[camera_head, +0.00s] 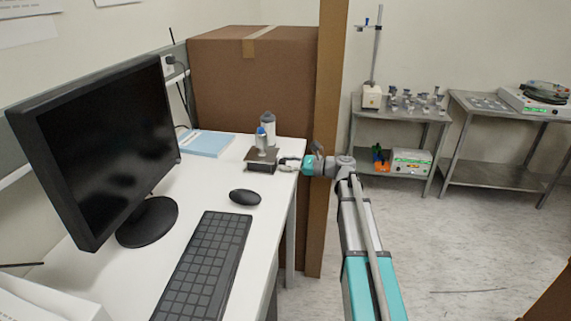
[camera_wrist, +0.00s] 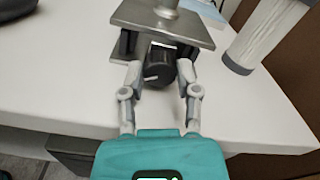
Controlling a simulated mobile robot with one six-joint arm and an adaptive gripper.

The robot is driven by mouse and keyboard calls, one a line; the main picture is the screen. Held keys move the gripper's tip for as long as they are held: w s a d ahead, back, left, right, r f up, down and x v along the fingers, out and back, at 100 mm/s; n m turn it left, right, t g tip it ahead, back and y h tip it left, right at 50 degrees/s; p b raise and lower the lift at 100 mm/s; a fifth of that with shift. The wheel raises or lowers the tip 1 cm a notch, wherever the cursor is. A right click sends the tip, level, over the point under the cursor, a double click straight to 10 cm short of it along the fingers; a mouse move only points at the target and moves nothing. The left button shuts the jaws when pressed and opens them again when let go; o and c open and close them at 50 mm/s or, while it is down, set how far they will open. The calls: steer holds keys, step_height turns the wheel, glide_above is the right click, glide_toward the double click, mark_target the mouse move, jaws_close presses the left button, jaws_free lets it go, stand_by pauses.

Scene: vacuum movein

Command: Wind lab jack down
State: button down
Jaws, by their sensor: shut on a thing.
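The lab jack (camera_head: 262,155) stands on the far right part of the white desk, close to its right edge. In the wrist view its grey metal top plate (camera_wrist: 165,22) shows above a round black knob (camera_wrist: 158,72). My gripper (camera_wrist: 160,78) has a finger on each side of the knob and is shut on it. It also shows in the head view (camera_head: 290,162), reaching in from the right. A small bottle with a blue cap (camera_head: 261,138) stands on the jack's plate. The inner mechanism of the jack is mostly hidden.
A pale cylinder (camera_head: 268,125) stands behind the jack and shows at right in the wrist view (camera_wrist: 262,35). A blue book (camera_head: 206,143), mouse (camera_head: 245,197), keyboard (camera_head: 203,268) and monitor (camera_head: 100,140) are on the desk (camera_head: 190,205). A large cardboard box (camera_head: 250,85) stands behind.

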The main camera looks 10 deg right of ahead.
steer(key=shift+w, duration=0.2)
steer(key=shift+c, duration=1.9)
jaws_free()
steer(key=shift+o, duration=0.2)
steer(key=shift+s+d, duration=0.1)
steer(key=shift+s, duration=0.05)
steer(key=v, duration=1.2)
